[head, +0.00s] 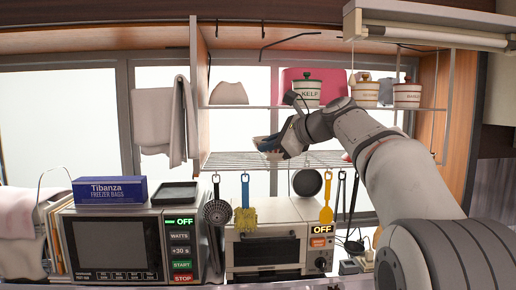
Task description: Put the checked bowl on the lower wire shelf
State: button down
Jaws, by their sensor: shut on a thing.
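The checked bowl (264,143) is small and partly hidden behind my gripper (281,141). Its left rim shows just above the lower wire shelf (232,160), inside the rack's opening. My gripper reaches in from the right between the two shelves and is shut on the bowl. The fingertips are small and mostly hidden by the wrist. I cannot tell whether the bowl's underside touches the wires.
The upper wire shelf (250,107) holds lidded jars (306,91) and a pink item (333,78). Utensils and a small pan (307,182) hang below the lower shelf. A microwave (120,245) and toaster oven (268,247) stand beneath. The lower shelf's left part is clear.

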jog(key=r+p+x, duration=0.1)
jog(key=p+x, duration=0.3)
jog(key=x, duration=0.9)
jog(key=shift+w+a+p, duration=0.2)
jog(key=shift+p, duration=0.15)
jog(key=c, duration=1.5)
grip_release()
jog(key=b+v, duration=0.3)
jog(key=v, duration=0.9)
